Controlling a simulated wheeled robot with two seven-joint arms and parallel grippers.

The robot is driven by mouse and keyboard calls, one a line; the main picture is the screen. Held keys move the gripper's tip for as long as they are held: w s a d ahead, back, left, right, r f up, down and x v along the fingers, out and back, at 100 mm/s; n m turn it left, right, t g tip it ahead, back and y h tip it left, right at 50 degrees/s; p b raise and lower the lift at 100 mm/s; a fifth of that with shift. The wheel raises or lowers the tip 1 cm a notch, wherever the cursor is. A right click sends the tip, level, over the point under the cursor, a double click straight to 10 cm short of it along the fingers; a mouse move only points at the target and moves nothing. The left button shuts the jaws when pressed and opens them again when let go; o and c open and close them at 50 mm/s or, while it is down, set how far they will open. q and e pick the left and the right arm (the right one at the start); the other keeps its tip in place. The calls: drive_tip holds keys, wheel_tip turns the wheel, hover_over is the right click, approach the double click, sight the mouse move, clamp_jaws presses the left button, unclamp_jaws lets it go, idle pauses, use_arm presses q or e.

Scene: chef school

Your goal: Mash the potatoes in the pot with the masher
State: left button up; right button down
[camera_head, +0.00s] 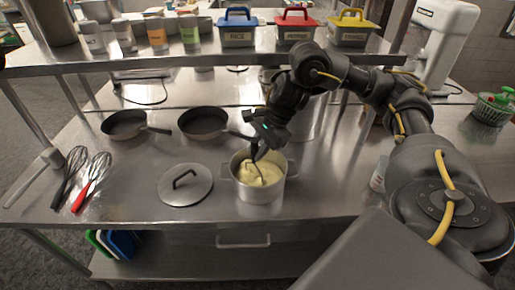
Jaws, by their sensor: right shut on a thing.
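A steel pot (262,190) with two side handles stands on the steel counter near its front edge. Pale yellow potato (262,173) fills much of the pot; it looks lumpy or mashed, but its texture is too small to tell. My right gripper (264,143) is above the pot, shut on the dark masher (256,168). The masher's lower end is down in the potato. The gripper's fingers and most of the masher's handle are hard to make out. My left gripper is not in view.
The pot's lid (185,184) lies left of the pot. Two dark pans (204,121) (125,122) stand behind it. A black whisk (70,172) and a red whisk (92,181) lie at the left. A shelf (190,60) with containers spans the back.

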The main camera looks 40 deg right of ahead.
drive_tip(key=shift+r, duration=0.1)
drive_tip(key=r+p, duration=0.1)
drive_tip(key=s+d+r+p, duration=0.1)
drive_tip(key=s+r+p, duration=0.1)
drive_tip(key=r, duration=0.1)
drive_tip(key=shift+s+d, duration=0.25)
drive_tip(key=shift+d, duration=0.1)
drive_tip(key=shift+w+f, duration=0.1)
wheel_tip(320, 180, down, 4)
drive_tip(key=b, duration=0.3)
idle(0.6)
